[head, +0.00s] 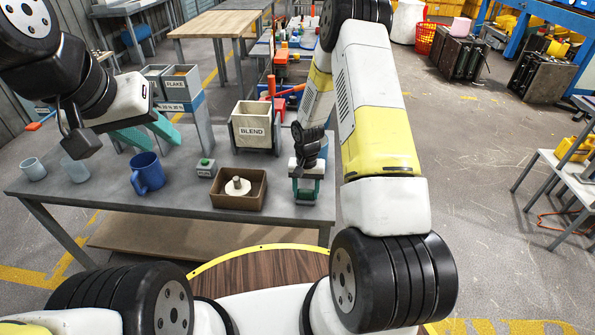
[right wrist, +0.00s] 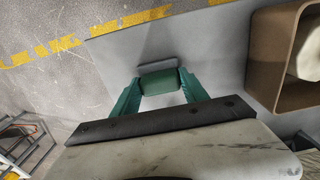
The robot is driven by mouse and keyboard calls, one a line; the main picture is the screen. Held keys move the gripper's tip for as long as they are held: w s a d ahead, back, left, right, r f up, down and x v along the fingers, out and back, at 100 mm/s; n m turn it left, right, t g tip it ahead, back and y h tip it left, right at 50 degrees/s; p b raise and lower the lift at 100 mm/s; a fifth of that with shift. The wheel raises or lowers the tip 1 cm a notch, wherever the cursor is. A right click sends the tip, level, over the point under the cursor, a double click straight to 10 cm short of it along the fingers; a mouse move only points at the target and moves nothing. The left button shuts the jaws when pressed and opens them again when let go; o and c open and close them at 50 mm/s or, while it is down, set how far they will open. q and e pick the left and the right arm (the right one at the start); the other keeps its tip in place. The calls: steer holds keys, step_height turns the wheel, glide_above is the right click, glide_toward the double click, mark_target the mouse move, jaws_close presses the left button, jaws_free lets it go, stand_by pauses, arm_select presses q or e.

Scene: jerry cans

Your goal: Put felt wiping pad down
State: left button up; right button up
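The felt wiping pad (right wrist: 160,82) is a small green block with a grey strip along its far side, in the right wrist view. My right gripper (right wrist: 159,79) has its two green fingers against the pad's two sides. In the head view my right gripper (head: 305,188) points down at the front right corner of the grey table (head: 100,195), and the pad is hard to make out there. I cannot tell whether the pad touches the tabletop or hangs just above it. My left gripper (head: 158,141) is empty, its teal fingers apart, above the back left of the table.
A brown tray (head: 222,202) with a white round part (head: 237,187) stands just left of my right gripper. A blue mug (head: 148,173), a small green-topped box (head: 205,168), pale cups (head: 75,171) and the BLEND bin (head: 254,127) are also there. The table's right edge is close.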

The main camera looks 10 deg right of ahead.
steer(key=shift+o, duration=1.3)
steer(key=shift+r, duration=0.15)
step_height(320, 180, up, 12)
step_height(320, 180, up, 19)
steer(key=n+t, duration=0.1)
steer(key=t, duration=0.2)
glide_above(306, 190)
steer(key=s, duration=0.7)
steer(key=s+a+r+n+t+y, duration=0.1)
steer(key=s+r, duration=0.4)
steer(key=s, duration=0.3)
steer(key=s+a+r+n+t+y, duration=0.1)
steer(key=s+r+t, duration=0.1)
steer(key=s+r, duration=0.4)
steer(key=s, duration=0.3)
steer(key=shift+s+a+n, duration=0.15)
steer(key=shift+s+n, duration=0.05)
steer(key=shift+n, duration=0.2)
steer(key=shift+o, duration=0.5)
